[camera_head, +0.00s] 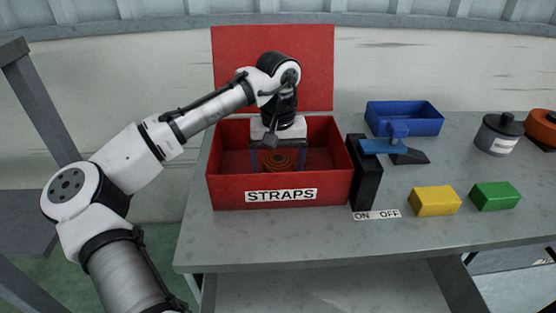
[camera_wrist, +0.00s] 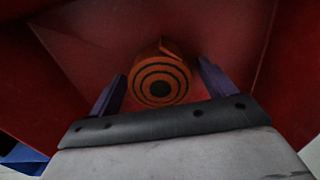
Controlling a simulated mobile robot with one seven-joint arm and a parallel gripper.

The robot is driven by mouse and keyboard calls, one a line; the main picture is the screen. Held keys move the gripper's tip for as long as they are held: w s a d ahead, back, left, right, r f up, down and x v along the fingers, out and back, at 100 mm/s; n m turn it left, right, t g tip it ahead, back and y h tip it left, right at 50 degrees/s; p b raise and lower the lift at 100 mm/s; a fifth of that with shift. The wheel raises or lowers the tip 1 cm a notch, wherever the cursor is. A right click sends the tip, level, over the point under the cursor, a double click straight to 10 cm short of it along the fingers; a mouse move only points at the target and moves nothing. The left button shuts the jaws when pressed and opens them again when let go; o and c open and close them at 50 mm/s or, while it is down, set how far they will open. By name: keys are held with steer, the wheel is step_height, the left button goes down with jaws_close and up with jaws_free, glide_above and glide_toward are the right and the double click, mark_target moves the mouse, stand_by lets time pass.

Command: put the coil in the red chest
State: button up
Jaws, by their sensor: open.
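The red chest (camera_head: 225,195) stands on the bench with its lid (camera_head: 225,60) raised and a STRAPS label on its front. The orange coil (camera_head: 278,158), with dark rings, is inside the chest. My gripper (camera_head: 278,160) reaches down into the chest from above. In the wrist view the coil (camera_wrist: 160,78) lies between the two purple fingers of my gripper (camera_wrist: 163,88), with a gap to each finger. The fingers are open. The chest's red inside (camera_wrist: 215,35) surrounds the coil. The coil's underside is hidden.
Right of the chest is a black post (camera_head: 366,185) with a blue lever (camera_head: 385,146) and an ON OFF label. A blue bin (camera_head: 425,121), yellow block (camera_head: 434,202), green block (camera_head: 495,196), grey canister (camera_head: 497,137) and orange-red object (camera_head: 541,128) stand further right.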

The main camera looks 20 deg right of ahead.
mark_target(278, 159)
steer(key=shift+r, duration=0.1)
step_height(278, 159, up, 12)
stand_by(0.5)
stand_by(0.5)
